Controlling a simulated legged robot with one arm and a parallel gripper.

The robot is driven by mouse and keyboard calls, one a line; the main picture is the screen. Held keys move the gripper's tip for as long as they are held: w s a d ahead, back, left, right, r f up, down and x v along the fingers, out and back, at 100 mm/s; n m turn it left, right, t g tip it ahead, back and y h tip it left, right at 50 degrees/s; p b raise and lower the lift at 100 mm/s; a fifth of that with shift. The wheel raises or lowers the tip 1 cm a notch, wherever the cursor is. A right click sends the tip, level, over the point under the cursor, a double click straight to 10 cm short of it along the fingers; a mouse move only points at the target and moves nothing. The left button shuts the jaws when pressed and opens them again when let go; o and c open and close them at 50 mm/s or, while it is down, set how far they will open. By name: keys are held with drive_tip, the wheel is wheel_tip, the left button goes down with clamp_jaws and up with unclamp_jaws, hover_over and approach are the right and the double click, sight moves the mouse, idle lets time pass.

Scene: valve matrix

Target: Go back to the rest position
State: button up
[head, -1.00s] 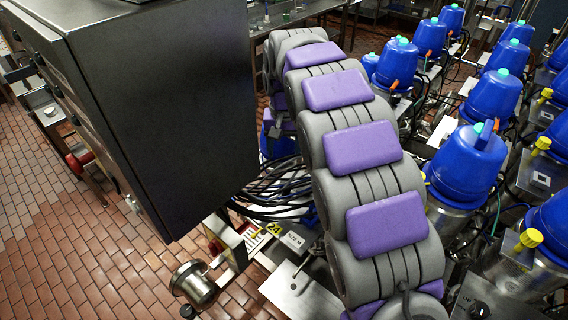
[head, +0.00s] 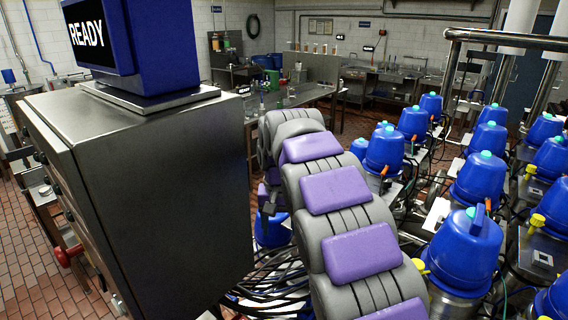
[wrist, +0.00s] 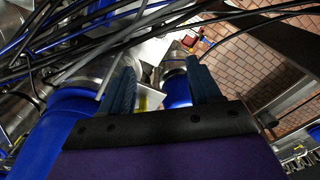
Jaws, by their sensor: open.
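My gripper (wrist: 163,88) shows in the wrist view with its two blue-grey fingers apart and nothing between them. Past the fingers are a blue valve body (wrist: 176,90), a metal part and black cables (wrist: 130,35). I cannot tell how far they are from the fingers.
A steel cabinet (head: 165,190) with a blue screen (head: 130,45) reading READY stands close on the left. Rows of blue valve heads (head: 465,250) crowd the right. Black cables (head: 270,285) lie between cabinet and arm.

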drive_tip(key=s+d+f+b, duration=0.2)
drive_tip(key=s+d+b, duration=0.1)
drive_tip(key=s+d, duration=0.6)
drive_tip(key=s+d+f+b, duration=0.2)
drive_tip(key=s+f, duration=0.2)
drive_tip(key=s, duration=0.6)
drive_tip(key=s+d+f+g+b, duration=0.1)
drive_tip(key=s+f, duration=0.4)
drive_tip(key=s, duration=0.6)
drive_tip(key=s+d+f+b, duration=0.3)
drive_tip(key=s+d+f, duration=0.1)
drive_tip(key=s, duration=0.6)
drive_tip(key=shift+s+d+f+g, duration=0.15)
drive_tip(key=shift+s+f+g, duration=0.05)
drive_tip(key=shift+f+g, duration=0.25)
idle(0.9)
